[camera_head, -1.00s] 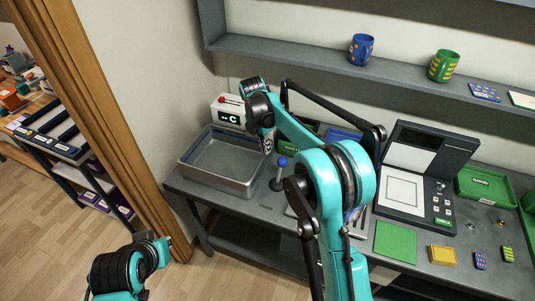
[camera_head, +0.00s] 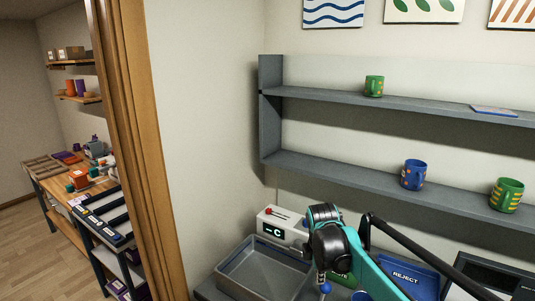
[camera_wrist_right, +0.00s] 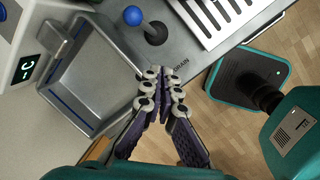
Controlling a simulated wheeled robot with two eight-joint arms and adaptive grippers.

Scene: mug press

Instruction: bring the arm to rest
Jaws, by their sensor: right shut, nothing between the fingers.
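My right arm, teal and black, reaches in from the bottom of the head view. Its gripper (camera_head: 322,267) points down just right of the grey metal basin (camera_head: 232,281), its fingers partly hidden there by the wrist. In the right wrist view the right gripper (camera_wrist_right: 161,78) is shut, its fingertips together with nothing between them. It shows over the bench's front edge, beside the basin (camera_wrist_right: 112,84). My left gripper is out of view.
A blue-knobbed lever (camera_wrist_right: 134,17) stands close to the right gripper. A white box with a lit display (camera_head: 277,229) is behind the basin. Shelves above hold a blue mug (camera_head: 411,174) and green mugs (camera_head: 507,196).

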